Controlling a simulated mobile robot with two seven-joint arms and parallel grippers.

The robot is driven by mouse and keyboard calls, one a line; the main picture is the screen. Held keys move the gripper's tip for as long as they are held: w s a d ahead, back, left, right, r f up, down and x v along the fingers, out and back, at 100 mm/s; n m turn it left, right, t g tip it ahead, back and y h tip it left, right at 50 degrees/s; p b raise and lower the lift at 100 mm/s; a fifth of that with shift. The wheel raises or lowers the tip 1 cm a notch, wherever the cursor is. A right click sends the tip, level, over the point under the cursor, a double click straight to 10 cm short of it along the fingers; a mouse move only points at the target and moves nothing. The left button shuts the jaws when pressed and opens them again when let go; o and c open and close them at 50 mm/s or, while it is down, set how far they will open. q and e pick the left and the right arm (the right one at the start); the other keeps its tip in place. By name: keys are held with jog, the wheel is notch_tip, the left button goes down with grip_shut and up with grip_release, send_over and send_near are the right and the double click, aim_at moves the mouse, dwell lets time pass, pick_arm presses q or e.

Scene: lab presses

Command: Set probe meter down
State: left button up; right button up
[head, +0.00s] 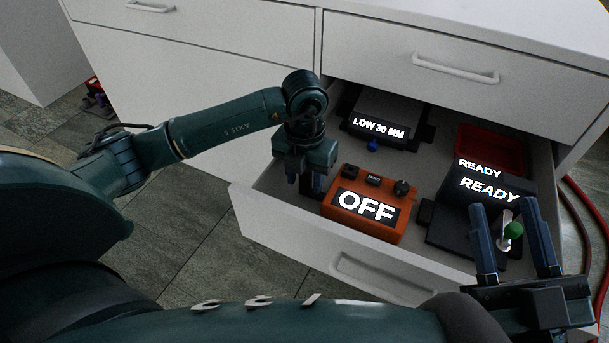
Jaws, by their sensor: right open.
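An orange meter (365,207) with a lit "OFF" display and dark knobs sits in the open drawer (385,272), at its front left; I take it to be the probe meter. My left gripper (306,184) points down at the meter's left end. A dark part shows between its fingers, but I cannot tell whether they grip it. My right gripper (508,208) is open at the drawer's right side, its fingers on either side of a green knob (513,230) in the picture. Contact with the knob cannot be told.
A dark device reading "LOW 30 MM" (378,130) with a blue knob lies at the drawer's back. The white countertop (480,22) is clear where visible.

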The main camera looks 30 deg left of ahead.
pick_arm(q)
jog(key=shift+r, duration=0.2)
notch_tip(320, 180, up, 6)
jog(key=p, duration=0.3)
pick_arm(e)
jog(key=shift+s+a+f+m+g+h, duration=0.1)
jog(key=shift+s+f+m+g+h, duration=0.25)
jog(key=shift+f+m+h, duration=0.25)
jog(key=shift+s+a+f+m+g+h, duration=0.1)
jog(key=shift+s+f+m+g+h, duration=0.1)
jog(key=shift+f+m+g+h, duration=0.35)
pick_arm(q)
notch_tip(320, 180, up, 5)
jog(key=shift+f+p, duration=0.2)
jog(key=shift+p, duration=0.65)
pick_arm(e)
jog(key=shift+w+d+n, duration=0.1)
jog(key=shift+d+n, duration=0.1)
jog(key=shift+n, duration=0.15)
jog(key=shift+f, duration=0.1)
pick_arm(q)
jog(key=shift+r, duration=0.7)
pick_arm(e)
jog(key=shift+d+f, duration=0.1)
